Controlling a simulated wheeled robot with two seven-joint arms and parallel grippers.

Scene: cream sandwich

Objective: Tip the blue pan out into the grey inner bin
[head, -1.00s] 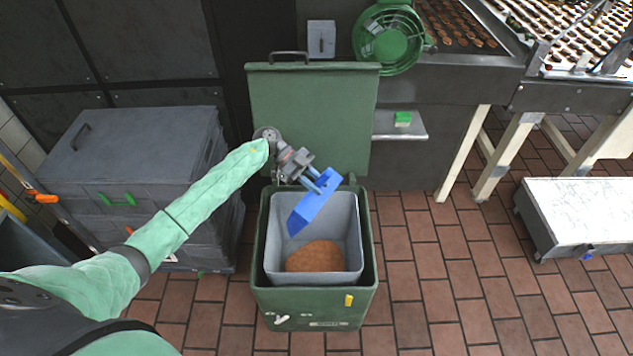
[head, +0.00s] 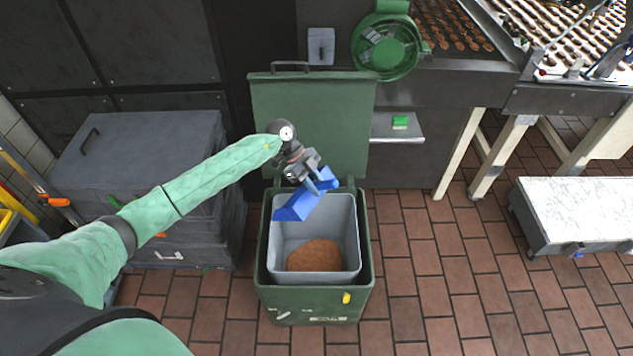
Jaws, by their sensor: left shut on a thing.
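The blue pan (head: 297,206) is tilted over the back left part of the grey inner bin (head: 344,241). My left gripper (head: 321,184) is shut on the pan, above the bin's back rim. The inside of the pan cannot be made out. The grey inner bin stands inside a green outer bin (head: 315,302). A heap of brown crumbs (head: 314,255) lies on the bin's floor towards the front. My right gripper is not in view.
The green lid (head: 312,120) stands open behind the bin. A dark grey chest (head: 140,150) stands at the left. A small shelf with a green block (head: 400,122) is behind on the right. A white-topped bench (head: 580,208) stands far right. Tiled floor between is clear.

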